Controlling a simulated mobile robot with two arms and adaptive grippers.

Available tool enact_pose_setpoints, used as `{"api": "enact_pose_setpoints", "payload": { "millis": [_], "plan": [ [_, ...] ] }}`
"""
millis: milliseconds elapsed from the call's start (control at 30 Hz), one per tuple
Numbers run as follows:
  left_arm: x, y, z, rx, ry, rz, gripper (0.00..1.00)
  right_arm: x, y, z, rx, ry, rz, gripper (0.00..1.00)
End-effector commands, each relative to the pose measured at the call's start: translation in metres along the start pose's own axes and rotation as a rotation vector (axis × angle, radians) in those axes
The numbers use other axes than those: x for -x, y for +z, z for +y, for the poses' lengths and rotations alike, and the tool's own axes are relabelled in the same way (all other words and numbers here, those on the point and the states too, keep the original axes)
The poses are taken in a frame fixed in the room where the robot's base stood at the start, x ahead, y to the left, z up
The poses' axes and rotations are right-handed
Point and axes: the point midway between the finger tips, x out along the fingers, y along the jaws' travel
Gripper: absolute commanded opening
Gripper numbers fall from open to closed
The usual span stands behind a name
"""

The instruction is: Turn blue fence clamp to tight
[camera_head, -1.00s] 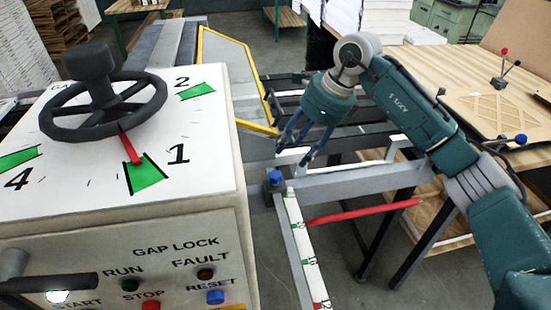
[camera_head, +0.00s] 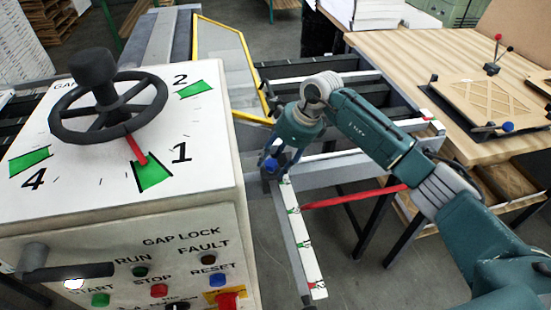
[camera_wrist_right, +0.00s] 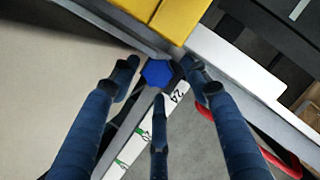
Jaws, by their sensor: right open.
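The blue fence clamp (camera_head: 271,166) is a small blue knob at the corner where the white scale and the grey fence rail meet, beside the machine cabinet. It also shows in the right wrist view (camera_wrist_right: 157,73) as a blue faceted knob. My right gripper (camera_head: 274,158) has come down over the clamp from above. In the right wrist view the open fingers (camera_wrist_right: 163,85) stand on both sides of the knob, with the third finger below it. Whether any finger touches it I cannot tell. My left gripper is not in view.
The white cabinet (camera_head: 205,210) with a black handwheel (camera_head: 108,107) stands close on the left. A red bar (camera_head: 355,197) sticks out to the right of the scale (camera_head: 303,240). A yellow-framed guard (camera_head: 232,115) is behind the clamp. A wooden table (camera_head: 440,60) stands at right.

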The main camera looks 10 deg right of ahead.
Motion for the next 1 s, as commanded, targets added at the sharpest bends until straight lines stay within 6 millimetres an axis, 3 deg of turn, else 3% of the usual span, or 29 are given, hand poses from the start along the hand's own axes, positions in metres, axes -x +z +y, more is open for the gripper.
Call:
{"api": "enact_pose_setpoints", "payload": {
  "millis": [100, 300, 667, 1000],
  "plan": [
    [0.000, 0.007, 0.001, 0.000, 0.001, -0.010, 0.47, 0.000, 0.000, 0.000, 0.000, 0.000, 0.000, 0.43],
    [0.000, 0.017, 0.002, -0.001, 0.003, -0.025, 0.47, 0.000, -0.001, 0.000, -0.001, 0.000, 0.001, 0.04],
    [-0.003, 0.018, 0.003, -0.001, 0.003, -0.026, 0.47, 0.000, -0.003, -0.001, -0.039, -0.020, 0.005, 0.04],
    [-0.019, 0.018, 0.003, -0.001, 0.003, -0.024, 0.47, -0.002, -0.004, 0.002, -0.249, -0.109, 0.007, 0.04]
  ]
}}
